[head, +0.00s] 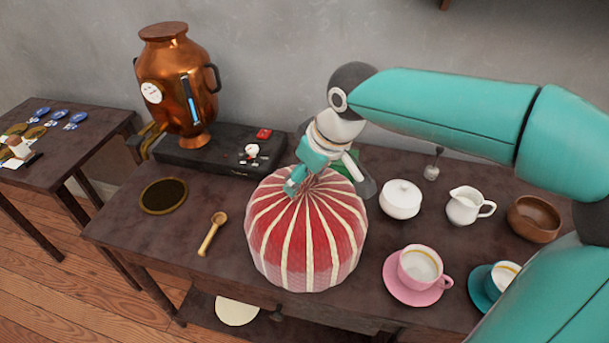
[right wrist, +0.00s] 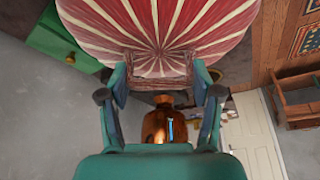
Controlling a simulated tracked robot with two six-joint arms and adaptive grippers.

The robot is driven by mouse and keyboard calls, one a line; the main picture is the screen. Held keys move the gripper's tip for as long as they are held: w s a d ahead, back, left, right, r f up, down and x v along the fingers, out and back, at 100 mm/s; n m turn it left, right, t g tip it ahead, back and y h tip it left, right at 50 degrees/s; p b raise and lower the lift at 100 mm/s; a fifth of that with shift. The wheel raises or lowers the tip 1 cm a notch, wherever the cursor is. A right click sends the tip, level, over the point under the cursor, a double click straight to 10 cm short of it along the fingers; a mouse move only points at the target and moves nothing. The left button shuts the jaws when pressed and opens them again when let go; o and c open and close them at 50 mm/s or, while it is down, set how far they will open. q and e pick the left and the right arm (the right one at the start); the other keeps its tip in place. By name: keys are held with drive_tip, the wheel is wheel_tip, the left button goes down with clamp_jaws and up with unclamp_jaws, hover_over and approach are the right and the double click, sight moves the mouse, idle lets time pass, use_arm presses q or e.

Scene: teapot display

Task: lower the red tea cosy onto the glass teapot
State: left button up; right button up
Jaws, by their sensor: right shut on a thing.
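The red tea cosy (head: 306,237) has cream stripes and a gathered top. My right gripper (head: 312,180) is shut on that gathered top in the head view. In the right wrist view the cosy (right wrist: 158,25) fills the top, with its gathered part between the fingers of the right gripper (right wrist: 160,82). The cosy looks upright at the front of the table; I cannot tell whether it rests on the table or hangs above it. I see no glass teapot; the cosy may hide it. My left gripper is not in the head view.
A copper urn (head: 180,85) stands on a black base (head: 215,150) behind left. A wooden scoop (head: 211,233) and dark round mat (head: 163,196) lie left of the cosy. A white sugar bowl (head: 400,200), milk jug (head: 468,206), pink cup (head: 420,266) and wooden bowl (head: 533,219) stand right.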

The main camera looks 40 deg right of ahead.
drive_tip(key=o, duration=1.8)
drive_tip(key=shift+r, duration=0.15)
drive_tip(key=shift+r+p, duration=3.05)
drive_tip(key=shift+r, duration=0.35)
